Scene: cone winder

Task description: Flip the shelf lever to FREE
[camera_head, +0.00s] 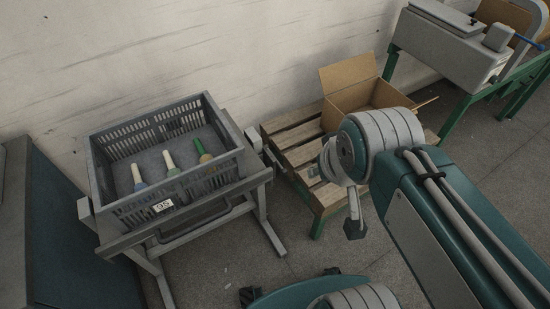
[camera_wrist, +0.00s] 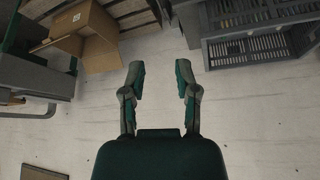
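A grey metal stand (camera_head: 190,234) at the left in the head view carries the crate. A dark looped bar (camera_head: 206,221) runs along its front below the crate. A small pale block (camera_head: 254,138) sits at the stand's right edge. I cannot tell which of these parts, if any, is the shelf lever, and no FREE marking is readable. My gripper (camera_wrist: 160,75) is open and empty in the wrist view, its two fingers apart. In the head view my gripper (camera_head: 354,222) hangs to the right of the stand, apart from it, partly hidden by my arm.
The slatted grey crate (camera_head: 227,128) holds three cones and bears a white label. An open cardboard box (camera_head: 349,76) rests on a wooden pallet (camera_head: 292,137) behind my arm. A green-legged machine (camera_head: 445,45) stands at upper right. Floor (camera_head: 218,276) shows between stand and arm.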

